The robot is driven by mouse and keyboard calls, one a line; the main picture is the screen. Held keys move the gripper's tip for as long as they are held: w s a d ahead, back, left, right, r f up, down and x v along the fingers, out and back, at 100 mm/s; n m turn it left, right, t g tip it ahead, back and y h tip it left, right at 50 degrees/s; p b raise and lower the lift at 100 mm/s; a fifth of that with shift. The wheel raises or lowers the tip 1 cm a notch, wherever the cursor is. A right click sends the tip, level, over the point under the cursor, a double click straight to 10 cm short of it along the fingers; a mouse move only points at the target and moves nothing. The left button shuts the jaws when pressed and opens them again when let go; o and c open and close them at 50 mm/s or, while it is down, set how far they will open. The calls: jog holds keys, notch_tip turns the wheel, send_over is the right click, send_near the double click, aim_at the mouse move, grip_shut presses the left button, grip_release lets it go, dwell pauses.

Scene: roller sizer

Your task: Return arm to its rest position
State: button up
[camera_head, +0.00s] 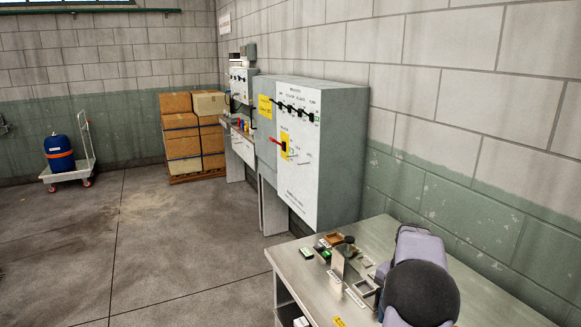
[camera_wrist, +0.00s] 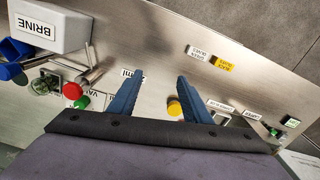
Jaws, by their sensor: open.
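My gripper (camera_wrist: 160,76) shows in the wrist view with its two blue fingers apart and nothing between the tips. It is over a steel surface (camera_wrist: 145,35). A yellow round piece (camera_wrist: 174,107) shows between the fingers, nearer the right one; I cannot tell how far below it is. In the head view, my arm (camera_head: 420,288), lilac-grey with a dark round cap, stands over the right part of the steel table (camera_head: 385,233). My fingers cannot be made out in that view.
The wrist view shows a white box marked BRINE (camera_wrist: 48,30), a red knob (camera_wrist: 72,90), a green knob (camera_wrist: 82,102) and small labels. In the head view, small parts, a grey cabinet (camera_head: 340,150), stacked cartons (camera_head: 183,145) and a drum cart (camera_head: 70,174) stand around open floor.

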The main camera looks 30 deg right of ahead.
jog(key=a+n, duration=0.8)
jog(key=a, duration=1.3)
jog(key=s+a+f+n, duration=0.1)
jog(key=s+a+n, duration=0.2)
jog(key=s+a, duration=0.2)
jog(key=s+a+f+n, duration=0.1)
jog(key=s+a+n, duration=0.3)
jog(key=a, duration=0.6)
jog(key=shift+s+f+n+p, duration=0.15)
jog(key=shift+s+n+p, duration=0.2)
jog(key=shift+s, duration=0.45)
notch_tip(320, 180, down, 30)
jog(key=b, duration=3)
jog(key=shift+f, duration=0.15)
